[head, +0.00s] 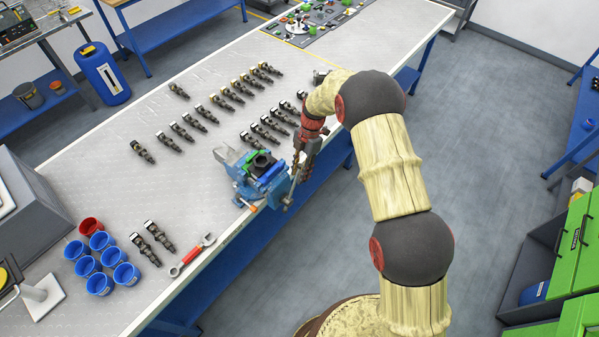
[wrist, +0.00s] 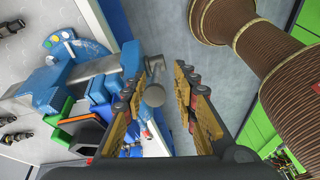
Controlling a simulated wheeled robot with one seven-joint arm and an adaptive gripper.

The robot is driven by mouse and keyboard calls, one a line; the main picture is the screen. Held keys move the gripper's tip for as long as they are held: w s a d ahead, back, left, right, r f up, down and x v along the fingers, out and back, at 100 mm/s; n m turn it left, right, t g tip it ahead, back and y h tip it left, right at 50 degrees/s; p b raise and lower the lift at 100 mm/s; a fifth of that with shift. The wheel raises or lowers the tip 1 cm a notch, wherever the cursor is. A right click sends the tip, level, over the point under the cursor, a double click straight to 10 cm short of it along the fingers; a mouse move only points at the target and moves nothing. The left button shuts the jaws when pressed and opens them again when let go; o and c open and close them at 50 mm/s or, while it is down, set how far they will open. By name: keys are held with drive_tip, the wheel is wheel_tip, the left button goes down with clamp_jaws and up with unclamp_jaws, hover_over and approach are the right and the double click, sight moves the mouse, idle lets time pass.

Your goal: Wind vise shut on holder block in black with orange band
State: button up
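The blue vise (head: 246,187) is mounted at the bench's front edge and also shows at left in the wrist view (wrist: 48,92). The black holder block (head: 262,162) sits between its jaws, beside green and blue parts. In the wrist view the block (wrist: 88,138) is partly cut off and shows an orange band. The vise's grey screw end and handle (wrist: 153,94) stick out from the vise. My gripper (wrist: 157,75) is open, with its fingers on either side of the screw end and a clear gap to the right finger. Contact with the left finger cannot be told.
Several dark injectors (head: 222,101) lie in rows on the bench behind the vise. A red-handled wrench (head: 190,257), blue cups (head: 99,284) and a red cup (head: 90,227) are at the front left. The floor (head: 490,130) right of the bench is clear.

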drive_tip(key=shift+r, duration=0.1)
drive_tip(key=v, duration=1.1)
drive_tip(key=shift+r, duration=0.35)
drive_tip(key=shift+w, duration=0.15)
drive_tip(key=s+d+r+m+t+h+b, duration=0.1)
drive_tip(key=s+d+r+m+b, duration=0.1)
drive_tip(key=s+d+m+b, duration=0.6)
drive_tip(key=s+d+r+m+t+b, duration=0.2)
drive_tip(key=s+d+m, duration=0.1)
drive_tip(key=s+m, duration=0.9)
drive_tip(key=s+d+f+m+t+b, duration=0.2)
drive_tip(key=s+d+m+t+b, duration=0.1)
drive_tip(key=s+b, duration=0.4)
drive_tip(key=s+d+f+m+t+h+b, duration=0.1)
drive_tip(key=s+d+m+t+b, duration=0.1)
drive_tip(key=s+b, duration=0.6)
drive_tip(key=d+m+b, duration=0.1)
drive_tip(key=d+b, duration=0.1)
drive_tip(key=shift+d+f+t, duration=0.4)
